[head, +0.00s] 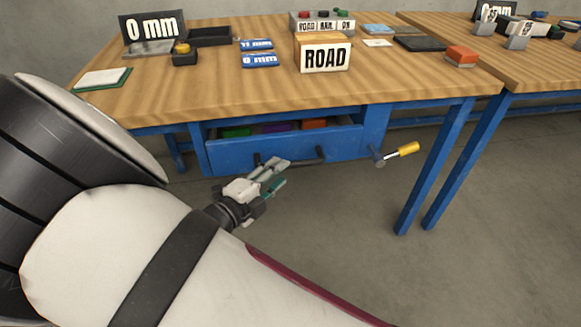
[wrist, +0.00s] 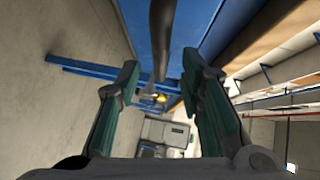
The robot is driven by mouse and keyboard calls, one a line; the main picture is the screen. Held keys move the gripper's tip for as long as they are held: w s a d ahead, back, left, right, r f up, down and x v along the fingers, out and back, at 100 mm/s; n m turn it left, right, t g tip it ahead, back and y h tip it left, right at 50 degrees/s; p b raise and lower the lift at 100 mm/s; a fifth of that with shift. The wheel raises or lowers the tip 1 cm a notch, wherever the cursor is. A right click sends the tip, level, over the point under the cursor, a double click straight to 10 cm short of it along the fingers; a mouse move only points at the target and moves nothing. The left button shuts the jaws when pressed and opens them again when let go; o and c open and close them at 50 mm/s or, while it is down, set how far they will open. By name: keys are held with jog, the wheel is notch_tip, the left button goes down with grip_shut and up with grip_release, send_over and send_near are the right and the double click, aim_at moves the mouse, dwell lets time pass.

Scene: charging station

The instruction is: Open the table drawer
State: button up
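The blue table drawer (head: 230,157) sits under the wooden tabletop in the head view. Its front stands a little out from the table, and coloured items show inside through the gap above it. A dark bar handle (head: 320,154) is on its front, partly hidden behind my gripper (head: 283,172). In the wrist view my gripper (wrist: 160,68) is open, with its two fingers well apart. The handle (wrist: 162,30) runs between the fingers in that picture, with clear space on both sides. I cannot tell how deep it is between them.
A crank with a yellow grip (head: 407,149) sticks out right of the drawer. Blue table legs (head: 433,165) stand farther right. The floor in front is clear.

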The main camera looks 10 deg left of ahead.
aim_at(291, 164)
jog(key=b+x, duration=0.1)
jog(key=x, duration=0.5)
jog(key=shift+b, duration=0.4)
grip_shut()
